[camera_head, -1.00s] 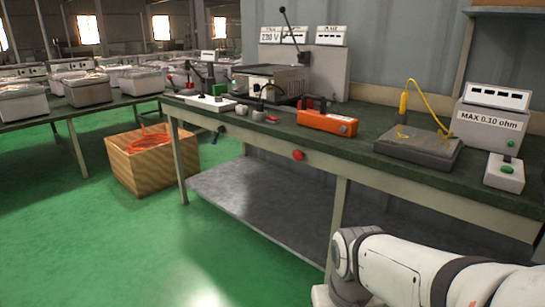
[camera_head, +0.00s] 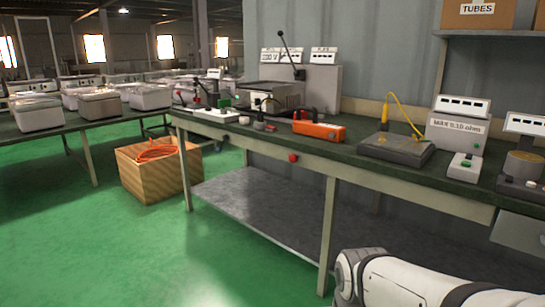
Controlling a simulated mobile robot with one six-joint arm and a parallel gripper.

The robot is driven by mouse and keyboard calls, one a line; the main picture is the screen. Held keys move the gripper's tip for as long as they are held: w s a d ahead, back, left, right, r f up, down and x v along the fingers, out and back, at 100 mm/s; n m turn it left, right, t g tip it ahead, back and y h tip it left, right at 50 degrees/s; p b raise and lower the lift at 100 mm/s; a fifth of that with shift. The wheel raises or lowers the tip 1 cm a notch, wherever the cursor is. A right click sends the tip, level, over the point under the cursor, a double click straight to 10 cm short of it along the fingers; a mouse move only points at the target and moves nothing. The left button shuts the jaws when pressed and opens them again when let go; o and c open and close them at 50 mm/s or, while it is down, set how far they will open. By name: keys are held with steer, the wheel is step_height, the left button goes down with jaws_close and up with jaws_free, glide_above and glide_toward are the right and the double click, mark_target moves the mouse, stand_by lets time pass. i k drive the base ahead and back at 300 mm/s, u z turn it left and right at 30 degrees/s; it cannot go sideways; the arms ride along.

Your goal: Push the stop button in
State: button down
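A round red button (camera_head: 293,158), which looks like the stop button, sits on the front edge of the long dark-topped workbench (camera_head: 345,155), left of the middle bench leg. Whether it is pressed in cannot be told at this size. A white link of my arm (camera_head: 430,283) shows at the bottom right, well apart from the button. My gripper is not in view.
On the bench stand an orange tool (camera_head: 319,130), a grey plate (camera_head: 395,149) with a yellow probe, and a meter box (camera_head: 455,132). A wooden crate (camera_head: 155,178) with orange cable stands at the left. The green floor (camera_head: 235,245) before the bench is clear.

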mark_target(292, 158)
steer(key=z, duration=0.25)
steer(key=i, duration=1.9)
steer(key=u, duration=0.5)
steer(key=k, duration=0.9)
steer(key=u, duration=0.1)
steer(key=i, duration=0.9)
steer(key=z, duration=0.05)
